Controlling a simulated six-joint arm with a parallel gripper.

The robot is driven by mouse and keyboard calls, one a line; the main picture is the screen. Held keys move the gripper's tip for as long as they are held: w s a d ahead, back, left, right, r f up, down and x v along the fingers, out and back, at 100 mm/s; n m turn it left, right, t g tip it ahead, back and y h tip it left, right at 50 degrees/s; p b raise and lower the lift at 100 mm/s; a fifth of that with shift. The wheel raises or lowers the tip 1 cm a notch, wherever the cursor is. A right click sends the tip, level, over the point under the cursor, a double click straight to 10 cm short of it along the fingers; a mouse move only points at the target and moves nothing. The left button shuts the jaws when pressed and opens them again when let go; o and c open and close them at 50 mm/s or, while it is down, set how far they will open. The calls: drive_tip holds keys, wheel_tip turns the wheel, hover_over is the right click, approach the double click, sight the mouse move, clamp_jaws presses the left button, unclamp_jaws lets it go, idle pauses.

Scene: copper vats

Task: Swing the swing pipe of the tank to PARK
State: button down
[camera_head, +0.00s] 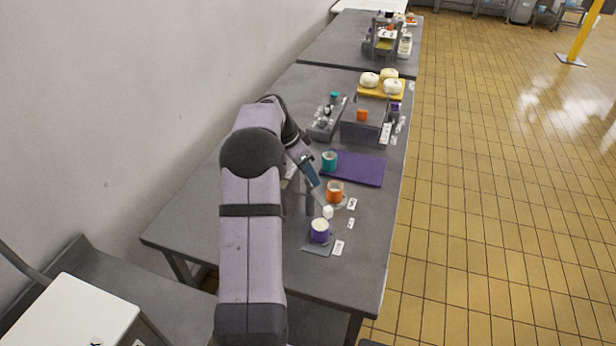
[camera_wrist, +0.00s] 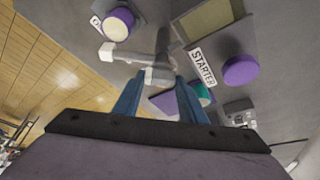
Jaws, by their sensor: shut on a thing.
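The swing pipe (camera_wrist: 135,56) is a grey bar with a pale end and a light block (camera_wrist: 158,77) between my blue fingers, in the wrist view. My gripper (camera_wrist: 159,83) is shut on that part of the pipe. In the head view my gripper (camera_head: 317,200) is low over the near table, beside the pipe's white end (camera_head: 328,212). That end is between an orange pot (camera_head: 335,197) and a purple pot (camera_head: 319,235). My arm and fingers hide part of the pipe. I cannot read a PARK mark or tell which pot-like vessel is the tank.
A teal pot (camera_head: 329,163) stands at the purple mat (camera_head: 362,172). A STARTER label (camera_wrist: 202,67) and a purple round piece (camera_wrist: 241,70) show in the wrist view. A grey box (camera_head: 362,130) stands farther back. The near table's right front is clear.

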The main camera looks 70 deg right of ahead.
drive_tip(key=n+t+h+b, duration=0.1)
drive_tip(key=n+b, duration=0.1)
drive_tip(key=n, duration=0.1)
drive_tip(key=shift+s+n, duration=0.15)
drive_tip(key=shift+n, duration=0.15)
drive_tip(key=shift+s+r+n+t, duration=0.1)
drive_tip(key=shift+n+t, duration=0.9)
drive_tip(key=shift+n, duration=1.3)
drive_tip(key=c, duration=1.1)
unclamp_jaws()
drive_tip(key=shift+a, duration=0.1)
drive_tip(key=shift+b+v, duration=1.15)
drive_tip(key=shift+v, duration=2.55)
